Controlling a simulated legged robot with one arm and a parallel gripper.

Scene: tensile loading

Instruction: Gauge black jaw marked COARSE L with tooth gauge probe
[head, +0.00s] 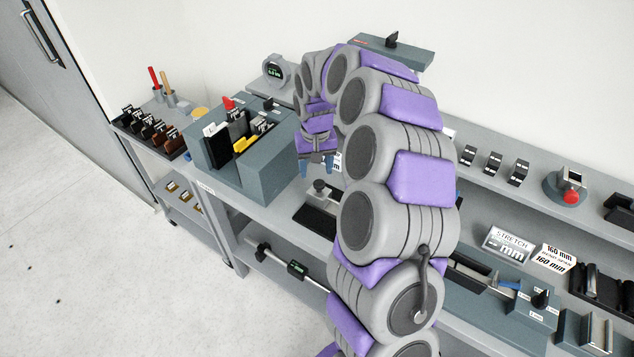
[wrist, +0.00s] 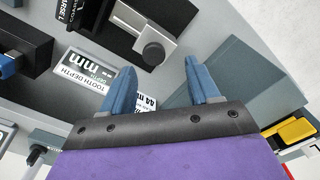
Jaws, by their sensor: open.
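My gripper (head: 316,166) hangs over the bench, pointing down, with blue fingers. In the wrist view its fingers (wrist: 162,88) are apart with nothing between them. Below them lies a card reading TOOTH DEPTH (wrist: 82,76), its display showing "mm". Beyond it is a grey metal block with a dark round knob (wrist: 152,52), beside a black recess. A blue piece (wrist: 8,66) sits in a black block at the left edge; I cannot tell whether it is the probe. Several dark jaws stand in a rack (head: 150,133) at far left; none can be read as COARSE L.
A grey-blue fixture (head: 262,180) with a yellow piece stands left of my gripper. A round gauge (head: 274,74) stands behind it. Several small jaws (head: 493,163) stand on the rear shelf at right, near a red-knobbed device (head: 567,187). My arm hides part of the bench.

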